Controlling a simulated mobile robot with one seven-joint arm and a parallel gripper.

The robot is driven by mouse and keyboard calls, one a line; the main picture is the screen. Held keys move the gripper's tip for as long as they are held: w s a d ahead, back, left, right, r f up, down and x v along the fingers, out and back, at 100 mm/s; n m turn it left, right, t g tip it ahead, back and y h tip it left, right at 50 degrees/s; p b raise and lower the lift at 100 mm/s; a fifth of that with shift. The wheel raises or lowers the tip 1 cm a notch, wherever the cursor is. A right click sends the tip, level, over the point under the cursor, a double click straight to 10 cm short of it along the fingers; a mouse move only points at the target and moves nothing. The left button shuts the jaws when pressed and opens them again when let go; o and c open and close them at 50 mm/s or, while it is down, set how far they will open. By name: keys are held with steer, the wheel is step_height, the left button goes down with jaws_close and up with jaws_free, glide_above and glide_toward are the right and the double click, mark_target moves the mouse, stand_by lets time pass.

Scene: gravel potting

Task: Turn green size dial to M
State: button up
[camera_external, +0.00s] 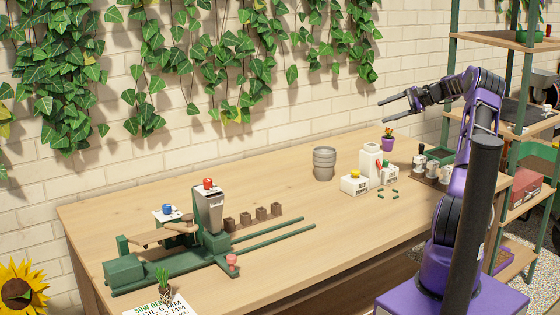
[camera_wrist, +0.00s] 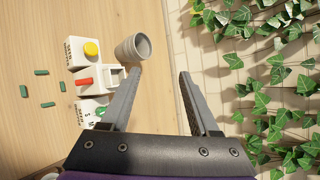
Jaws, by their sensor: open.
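The green size dial (camera_wrist: 101,111) sits on a white box with dark lettering (camera_wrist: 87,113) in the wrist view. Part of the dial is hidden behind my gripper's left finger. An S can be read beside it, but I cannot tell which letter the dial points to. In the external view the dial box (camera_external: 390,175) is small, at the right of the white units on the bench. My gripper (camera_external: 382,111) is open and empty, raised well above the bench and apart from the dial. Its two spread fingers also show in the wrist view (camera_wrist: 160,74).
Beside the dial box are a white unit with a red lever (camera_wrist: 85,82) and a box with a yellow knob (camera_external: 355,174). A green press (camera_external: 170,265) stands left.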

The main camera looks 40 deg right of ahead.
mark_target(387, 161)
steer(key=s+d+r+n+g+h+p, duration=0.1)
steer(key=d+n+g+h+p, duration=0.15)
steer(key=n, duration=0.65)
steer(key=s+d+r+n+g+h+p, duration=0.1)
steer(key=s+d+n+g+h+p, duration=0.2)
steer(key=n, duration=0.5)
steer(key=shift+g+h, duration=0.25)
steer(key=shift+h, duration=0.2)
steer(key=x, duration=0.7)
steer(key=b+x, duration=0.1)
steer(key=x, duration=0.6)
steer(key=s+x, duration=0.1)
steer(key=x, duration=0.7)
steer(key=shift+d+f+b, duration=0.1)
steer(key=shift+f+b, duration=0.2)
steer(key=shift+f, duration=0.1)
jaws_close()
